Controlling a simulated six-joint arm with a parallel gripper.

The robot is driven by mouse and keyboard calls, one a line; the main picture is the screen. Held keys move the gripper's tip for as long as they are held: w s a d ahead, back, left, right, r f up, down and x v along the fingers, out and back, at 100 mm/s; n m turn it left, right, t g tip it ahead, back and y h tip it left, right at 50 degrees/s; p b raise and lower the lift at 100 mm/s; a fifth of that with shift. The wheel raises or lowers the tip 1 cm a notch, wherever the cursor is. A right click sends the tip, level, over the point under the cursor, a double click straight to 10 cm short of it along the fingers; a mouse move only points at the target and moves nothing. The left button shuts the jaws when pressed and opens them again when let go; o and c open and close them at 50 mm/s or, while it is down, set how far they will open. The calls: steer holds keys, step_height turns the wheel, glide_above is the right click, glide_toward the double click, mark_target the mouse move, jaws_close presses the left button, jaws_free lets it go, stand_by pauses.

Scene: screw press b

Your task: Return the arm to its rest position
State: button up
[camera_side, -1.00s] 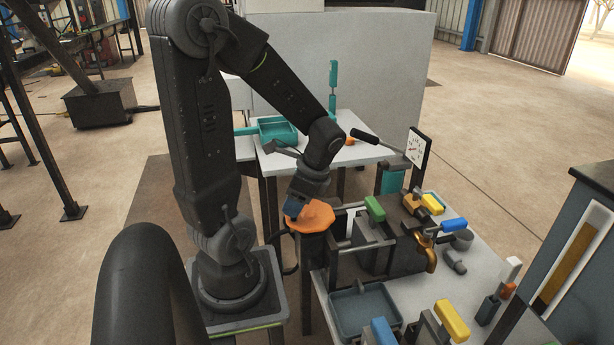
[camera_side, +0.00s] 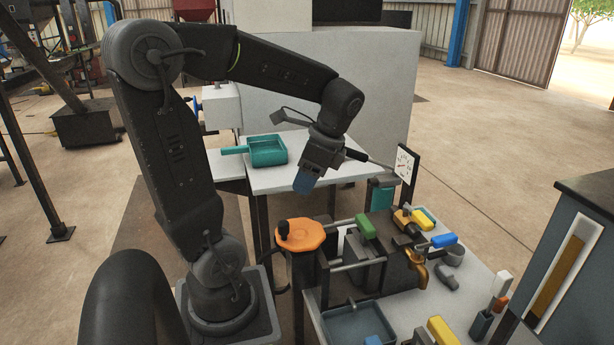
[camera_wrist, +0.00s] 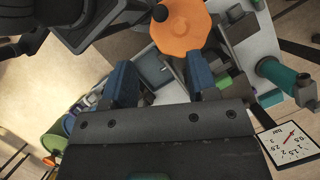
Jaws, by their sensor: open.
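My gripper (camera_side: 306,182) is in the air above and to the right of an orange octagonal wheel (camera_side: 302,236) with a dark knob in the side view. Its blue fingers point downward and hold nothing. In the wrist view my gripper (camera_wrist: 160,85) shows two blue fingers spread apart with an empty gap. The orange wheel (camera_wrist: 182,30) lies beyond the fingertips there, apart from them. The wheel stands on a dark post beside the press frame.
A bench carries a green block (camera_side: 366,226), a brass tap (camera_side: 416,266) and a blue-grey tray (camera_side: 352,326). A gauge (camera_side: 405,165) stands behind, close to the gripper's right. A teal scoop (camera_side: 268,150) lies on the white table. A dark cabinet (camera_side: 590,210) is at the right.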

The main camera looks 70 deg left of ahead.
steer(key=d+r+n+t+h, duration=0.1)
steer(key=d+n+t+h, duration=0.1)
steer(key=d+n+t, duration=0.3)
steer(key=d+t, duration=0.4)
steer(key=d, duration=0.7)
steer(key=shift+w+r+t, duration=0.3)
steer(key=shift+r, duration=0.1)
